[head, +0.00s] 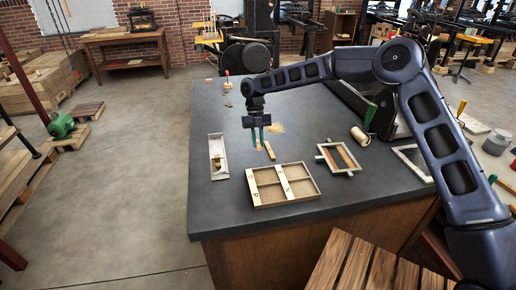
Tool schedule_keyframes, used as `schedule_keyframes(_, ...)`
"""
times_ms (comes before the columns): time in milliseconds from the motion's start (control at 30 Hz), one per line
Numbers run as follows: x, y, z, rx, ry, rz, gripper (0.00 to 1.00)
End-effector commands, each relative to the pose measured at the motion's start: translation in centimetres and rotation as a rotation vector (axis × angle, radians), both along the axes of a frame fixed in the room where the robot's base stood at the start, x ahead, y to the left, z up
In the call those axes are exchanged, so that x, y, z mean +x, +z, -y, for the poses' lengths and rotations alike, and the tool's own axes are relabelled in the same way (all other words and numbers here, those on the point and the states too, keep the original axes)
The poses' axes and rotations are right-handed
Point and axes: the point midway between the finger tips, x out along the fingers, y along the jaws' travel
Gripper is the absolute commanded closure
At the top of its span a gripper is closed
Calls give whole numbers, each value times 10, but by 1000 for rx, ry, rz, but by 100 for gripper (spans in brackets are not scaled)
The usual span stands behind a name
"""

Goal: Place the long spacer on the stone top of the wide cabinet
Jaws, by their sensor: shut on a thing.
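The wide cabinet has a dark grey stone top (335,206) and brown wooden sides. My gripper (261,145) is low over the middle of the top, with its teal fingers pointing down. It is shut on a pale wooden strip, apparently the long spacer (269,150), which shows at the fingertips and slants toward the front. The fingers hide part of it. I cannot tell whether the strip touches the stone.
A divided wooden tray (254,198) stands in front of the gripper, and a narrow pale tray (213,170) to the left. A small framed piece (322,158) and a roll (360,135) lie to the right. Small pieces sit at the back left. Bare stone lies between them.

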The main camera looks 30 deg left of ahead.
Motion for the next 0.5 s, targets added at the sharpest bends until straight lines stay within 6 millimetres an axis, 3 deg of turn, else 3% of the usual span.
schedule_keyframes(233,0,-33,0,-1,0,-1,100)
schedule_keyframes(500,0,-37,0,0,0,0,100)
